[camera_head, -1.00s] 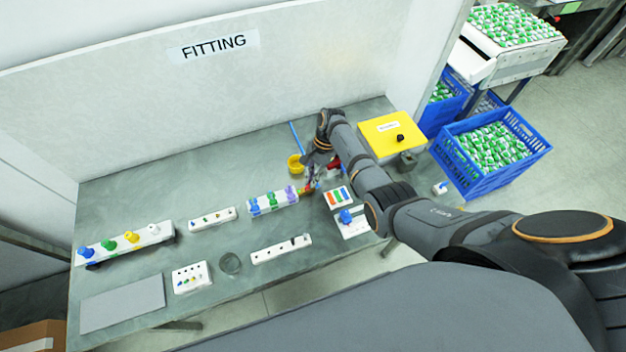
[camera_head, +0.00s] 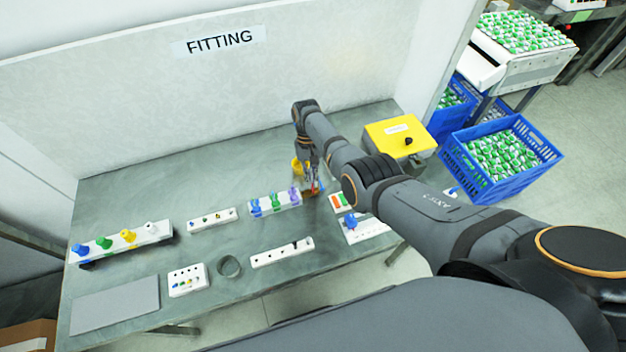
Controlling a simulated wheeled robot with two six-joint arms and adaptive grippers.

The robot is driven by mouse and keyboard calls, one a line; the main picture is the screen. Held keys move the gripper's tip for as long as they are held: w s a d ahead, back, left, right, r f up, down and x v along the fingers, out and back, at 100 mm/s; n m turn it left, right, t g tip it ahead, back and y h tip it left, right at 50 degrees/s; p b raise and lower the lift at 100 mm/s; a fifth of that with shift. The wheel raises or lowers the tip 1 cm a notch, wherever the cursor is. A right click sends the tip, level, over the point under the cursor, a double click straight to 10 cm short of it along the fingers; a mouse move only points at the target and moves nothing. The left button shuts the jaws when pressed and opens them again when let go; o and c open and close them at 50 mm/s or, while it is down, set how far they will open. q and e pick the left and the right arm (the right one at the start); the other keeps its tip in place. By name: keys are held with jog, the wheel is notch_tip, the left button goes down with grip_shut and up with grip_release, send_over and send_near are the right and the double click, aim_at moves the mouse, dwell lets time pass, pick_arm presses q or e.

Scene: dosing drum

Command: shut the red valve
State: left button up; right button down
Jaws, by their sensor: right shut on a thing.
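My right gripper (camera_head: 312,184) points down at the back right of the bench, beside the right end of the white block with the blue, green and purple pieces (camera_head: 275,203). Its jaws are shut on a small red part, which I take for the red valve (camera_head: 317,190). The fingers and forearm cover most of it, so the angle of its handle cannot be told. A yellow cup (camera_head: 296,167) stands just behind the gripper, partly hidden. My left gripper is not in view.
A yellow box with a black knob (camera_head: 397,135) stands right of my arm. A white plate with coloured bars (camera_head: 341,202) lies near the elbow. A rack with coloured knobs (camera_head: 120,243) and a grey mat (camera_head: 118,305) are at the left. Blue crates (camera_head: 500,158) stand off the bench.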

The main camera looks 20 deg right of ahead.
jog(key=shift+w+a+r+n+h, duration=0.15)
jog(key=shift+n+h, duration=0.15)
jog(key=shift+n, duration=0.6)
jog(key=c, duration=1.5)
grip_release()
jog(key=v, duration=1.1)
jog(key=shift+a+r, duration=0.15)
jog(key=shift+r, duration=0.25)
